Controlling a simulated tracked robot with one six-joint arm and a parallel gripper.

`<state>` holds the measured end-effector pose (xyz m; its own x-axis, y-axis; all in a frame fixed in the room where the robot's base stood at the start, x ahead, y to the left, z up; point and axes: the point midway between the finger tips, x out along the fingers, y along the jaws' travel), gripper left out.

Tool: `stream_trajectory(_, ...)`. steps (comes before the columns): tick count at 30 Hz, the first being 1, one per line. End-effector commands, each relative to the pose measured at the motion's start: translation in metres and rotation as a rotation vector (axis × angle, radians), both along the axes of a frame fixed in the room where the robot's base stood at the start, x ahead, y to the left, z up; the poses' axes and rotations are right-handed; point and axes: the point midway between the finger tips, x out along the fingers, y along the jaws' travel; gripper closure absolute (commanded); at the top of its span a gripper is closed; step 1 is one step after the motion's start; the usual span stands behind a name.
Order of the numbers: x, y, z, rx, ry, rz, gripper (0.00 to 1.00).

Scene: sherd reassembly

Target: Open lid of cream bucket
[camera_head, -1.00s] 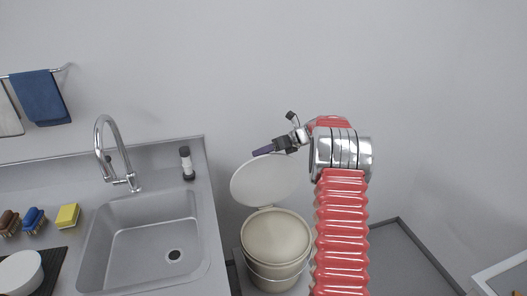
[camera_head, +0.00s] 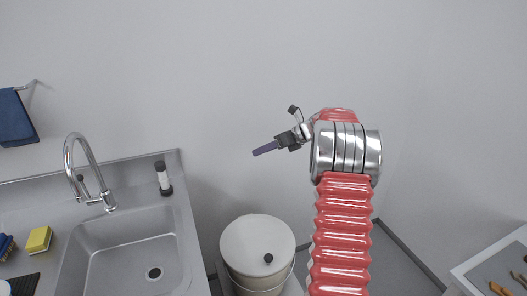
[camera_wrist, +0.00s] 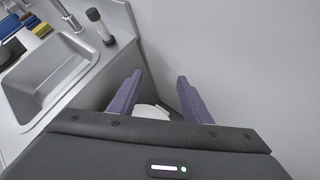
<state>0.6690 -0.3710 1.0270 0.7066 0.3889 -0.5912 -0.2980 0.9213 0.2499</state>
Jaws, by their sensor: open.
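My gripper (camera_head: 262,149) is up in the air above the bucket, clear of the lid. In the wrist view its two purple fingers (camera_wrist: 158,88) are apart with nothing held between them. A small part of the white lid shows beyond the fingers; the rest is hidden by my gripper.
The counter with its steel sink (camera_head: 120,255) and tap (camera_head: 85,170) is at the left. A black-and-white bottle (camera_head: 163,178) and a yellow sponge (camera_head: 38,240) are on it. A white table (camera_head: 500,265) is at the lower right. A plain wall is behind.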

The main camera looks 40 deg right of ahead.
Motion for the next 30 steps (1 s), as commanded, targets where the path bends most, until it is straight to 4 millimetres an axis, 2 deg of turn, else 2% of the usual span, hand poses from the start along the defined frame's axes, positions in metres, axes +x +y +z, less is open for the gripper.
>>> stream_trajectory(14, 0.0, 0.0, 0.0, -0.017, -0.01, 0.016, 0.56)
stream_trajectory(20, -0.003, -0.002, -0.008, -0.161, -0.055, 0.12, 0.56)
stream_trajectory(25, -0.033, 0.006, -0.054, -0.342, -0.04, 0.312, 0.56)
stream_trajectory(28, -0.056, 0.018, -0.066, -0.46, -0.036, 0.453, 0.56)
stream_trajectory(30, -0.072, 0.033, -0.068, -0.545, -0.039, 0.567, 0.56)
